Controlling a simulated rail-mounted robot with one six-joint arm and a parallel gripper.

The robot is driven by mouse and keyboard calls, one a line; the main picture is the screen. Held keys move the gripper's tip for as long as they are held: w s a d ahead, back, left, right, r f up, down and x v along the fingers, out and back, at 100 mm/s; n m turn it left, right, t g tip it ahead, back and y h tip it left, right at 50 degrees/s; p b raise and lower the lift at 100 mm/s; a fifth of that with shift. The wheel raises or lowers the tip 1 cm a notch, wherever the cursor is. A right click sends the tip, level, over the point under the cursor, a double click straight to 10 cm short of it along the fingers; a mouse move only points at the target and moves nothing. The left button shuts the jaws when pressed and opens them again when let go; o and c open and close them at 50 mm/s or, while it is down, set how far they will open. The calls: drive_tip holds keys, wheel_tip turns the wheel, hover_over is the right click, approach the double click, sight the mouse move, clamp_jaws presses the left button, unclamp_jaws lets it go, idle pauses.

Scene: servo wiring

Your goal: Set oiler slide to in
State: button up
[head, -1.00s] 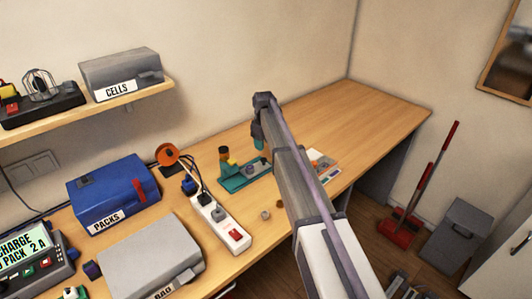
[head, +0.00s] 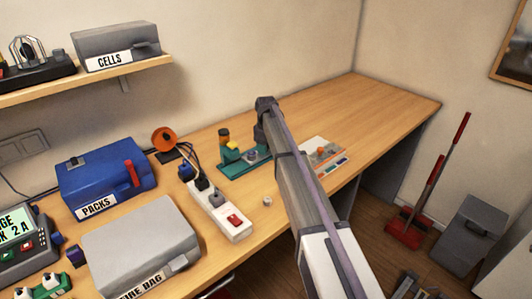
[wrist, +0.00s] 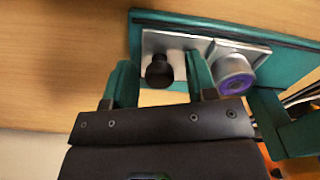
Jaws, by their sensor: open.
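In the wrist view, my gripper (wrist: 160,75) is open, with one teal finger on each side of a black knob (wrist: 158,72). The knob stands on a silver plate (wrist: 180,45), which is on a teal base (wrist: 290,55). Gaps show between the knob and both fingers. A grey round part with a purple face (wrist: 232,68) is just right of the right finger. I cannot tell which part is the oiler slide. In the head view, my gripper (head: 264,148) is over the right part of the teal base (head: 232,171), and my arm partly hides it.
A white power strip (head: 222,213) with plugs is in front. A small grey round piece (head: 267,201) lies nearby. A panel (head: 325,158) is to the right. The table's far right is clear.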

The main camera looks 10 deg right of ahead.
drive_tip(key=shift+r, duration=0.1)
drive_tip(key=shift+c, duration=0.5)
clamp_jaws()
